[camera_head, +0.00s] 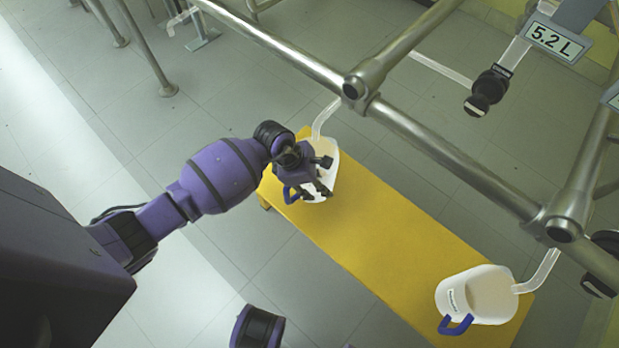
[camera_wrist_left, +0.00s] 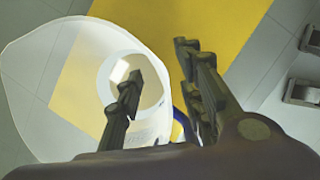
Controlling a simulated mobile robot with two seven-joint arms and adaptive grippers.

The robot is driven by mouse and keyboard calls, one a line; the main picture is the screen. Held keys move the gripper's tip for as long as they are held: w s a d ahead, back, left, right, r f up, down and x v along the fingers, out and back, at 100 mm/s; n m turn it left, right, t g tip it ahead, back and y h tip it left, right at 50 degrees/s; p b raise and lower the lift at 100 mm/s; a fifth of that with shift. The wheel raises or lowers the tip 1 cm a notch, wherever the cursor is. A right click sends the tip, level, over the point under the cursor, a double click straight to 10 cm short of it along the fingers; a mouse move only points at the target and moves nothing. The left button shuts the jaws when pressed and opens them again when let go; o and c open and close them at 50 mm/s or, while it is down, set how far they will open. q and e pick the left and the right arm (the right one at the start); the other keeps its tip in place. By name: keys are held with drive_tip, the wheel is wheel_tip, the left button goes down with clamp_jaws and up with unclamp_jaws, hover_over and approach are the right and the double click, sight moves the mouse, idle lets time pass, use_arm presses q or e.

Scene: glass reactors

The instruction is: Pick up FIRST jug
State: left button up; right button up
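A white translucent jug (camera_head: 328,152) with a blue handle (camera_head: 290,196) stands at the far left end of the yellow bench (camera_head: 375,240). My left gripper (camera_head: 318,188) is right over this jug's handle side and hides part of it. In the left wrist view the jug (camera_wrist_left: 45,85) fills the left side. The fingers of my left gripper (camera_wrist_left: 158,65) are apart, one overlapping the jug's opening and one outside its wall. The blue handle (camera_wrist_left: 178,128) shows low between them; contact cannot be told. A second white jug (camera_head: 478,294) with a blue handle stands at the bench's near right end.
A metal pipe frame (camera_head: 440,145) runs diagonally above the bench. A clear tube (camera_head: 325,117) comes down by the far jug, another (camera_head: 543,268) by the near jug. A 5.2 L sign (camera_head: 556,40) hangs upper right. The bench between the jugs is clear.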

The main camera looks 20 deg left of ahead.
use_arm(q)
clamp_jaws()
drive_tip(key=shift+r, duration=0.2)
idle(0.6)
